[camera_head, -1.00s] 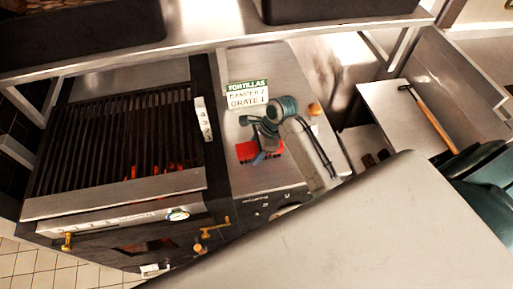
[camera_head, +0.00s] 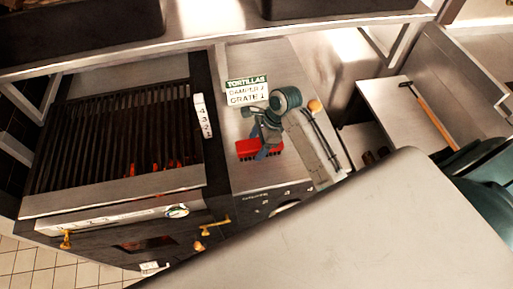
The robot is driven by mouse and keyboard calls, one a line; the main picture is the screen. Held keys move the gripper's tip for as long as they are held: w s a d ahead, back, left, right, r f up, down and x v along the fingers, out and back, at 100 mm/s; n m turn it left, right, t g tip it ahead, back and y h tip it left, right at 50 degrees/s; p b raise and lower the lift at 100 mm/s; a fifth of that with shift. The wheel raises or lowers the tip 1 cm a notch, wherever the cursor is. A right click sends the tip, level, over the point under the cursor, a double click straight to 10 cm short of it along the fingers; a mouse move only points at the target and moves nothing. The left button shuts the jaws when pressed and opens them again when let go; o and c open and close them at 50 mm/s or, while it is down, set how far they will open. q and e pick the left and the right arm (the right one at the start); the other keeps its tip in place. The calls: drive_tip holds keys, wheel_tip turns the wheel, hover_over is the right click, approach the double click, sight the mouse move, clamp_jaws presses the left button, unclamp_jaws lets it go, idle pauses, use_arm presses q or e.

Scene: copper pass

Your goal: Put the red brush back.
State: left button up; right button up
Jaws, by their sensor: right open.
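The red brush (camera_head: 244,149) lies on the steel counter strip right of the grill, just below the sign. My right gripper (camera_head: 263,147) is open, with its fingers over the middle of the brush and hiding part of it. Whether the fingers touch the brush or straddle it is too small to tell. The teal wrist of my right arm (camera_head: 286,98) shows above and right of it. My left gripper is not in view.
The sign (camera_head: 247,92) reads TORTILLAS, DAMPER 2, GRATE 1. The dark grill (camera_head: 115,140) has glowing spots. A black rod (camera_head: 321,138) and an orange knob (camera_head: 314,106) lie right of my gripper. A wooden-handled tool (camera_head: 437,125) rests on the right shelf. A grey surface (camera_head: 390,230) fills the foreground.

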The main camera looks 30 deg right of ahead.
drive_tip(key=b+v, duration=0.2)
drive_tip(key=v, duration=0.8)
drive_tip(key=shift+f, duration=0.1)
